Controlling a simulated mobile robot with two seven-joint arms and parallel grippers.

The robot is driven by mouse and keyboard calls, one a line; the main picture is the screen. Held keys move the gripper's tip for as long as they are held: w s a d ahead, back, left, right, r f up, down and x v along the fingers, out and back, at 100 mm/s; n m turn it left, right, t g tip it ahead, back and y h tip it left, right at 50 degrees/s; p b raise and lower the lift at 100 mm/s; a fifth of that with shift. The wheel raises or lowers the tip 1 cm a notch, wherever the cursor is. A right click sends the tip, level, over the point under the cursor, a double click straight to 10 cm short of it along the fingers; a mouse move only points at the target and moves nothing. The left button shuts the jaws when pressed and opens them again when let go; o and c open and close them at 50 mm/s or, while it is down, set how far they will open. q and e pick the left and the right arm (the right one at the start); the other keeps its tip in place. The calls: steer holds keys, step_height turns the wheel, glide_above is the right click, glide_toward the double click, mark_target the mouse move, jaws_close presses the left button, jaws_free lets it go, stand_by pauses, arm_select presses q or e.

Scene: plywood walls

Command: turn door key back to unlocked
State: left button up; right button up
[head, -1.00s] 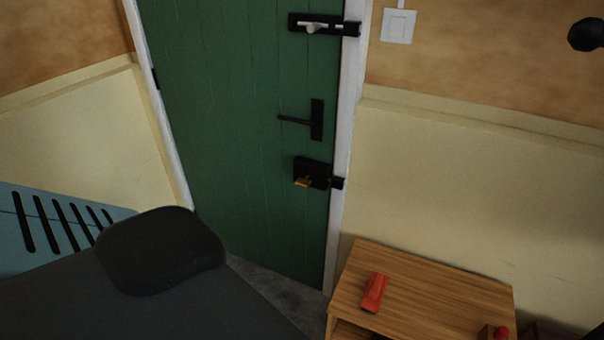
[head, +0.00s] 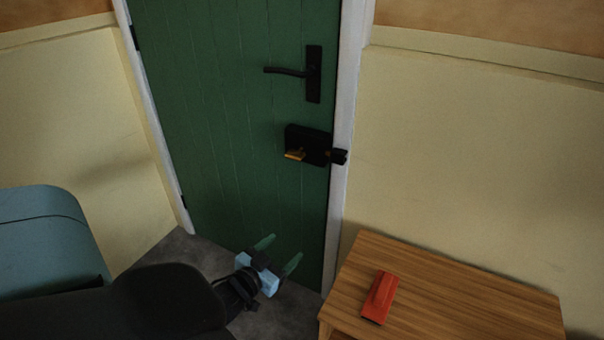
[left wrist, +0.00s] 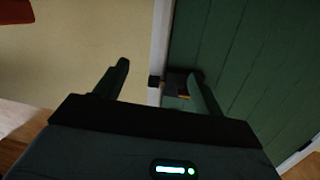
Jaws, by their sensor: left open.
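The green door (head: 230,110) is closed in its white frame. A black lock box (head: 309,146) sits on the door below the black handle (head: 312,73). The brass key (head: 295,155) sticks out of the lock's left part and looks roughly level. My left gripper (head: 280,254) is open and empty, below the lock and in front of the door's lower part. In the left wrist view its two fingers (left wrist: 160,85) are apart, with the lock (left wrist: 178,82) beyond them, partly hidden by one finger. My right gripper is not in view.
A wooden cabinet (head: 470,300) stands right of the door, with a red object (head: 380,297) on top. The black catch (head: 338,156) is on the door frame beside the lock. The space in front of the lock is clear.

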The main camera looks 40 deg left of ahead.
arm_select(q)
steer(key=w+a+r+n+t+y+b, duration=0.1)
steer(key=w+a+r+t+y+b, duration=0.1)
steer(key=w+a+r+b, duration=0.35)
steer(key=n+t+y+b, duration=0.2)
steer(key=t+b, duration=0.1)
glide_toward(294, 153)
steer(key=w, duration=0.2)
steer(key=shift+b+x, duration=0.8)
steer(key=shift+x, duration=3.2)
steer(key=shift+a, duration=0.2)
steer(key=shift+s, duration=0.1)
steer(key=shift+c, duration=0.6)
steer(key=c, duration=0.9)
steer(key=shift+o, duration=0.3)
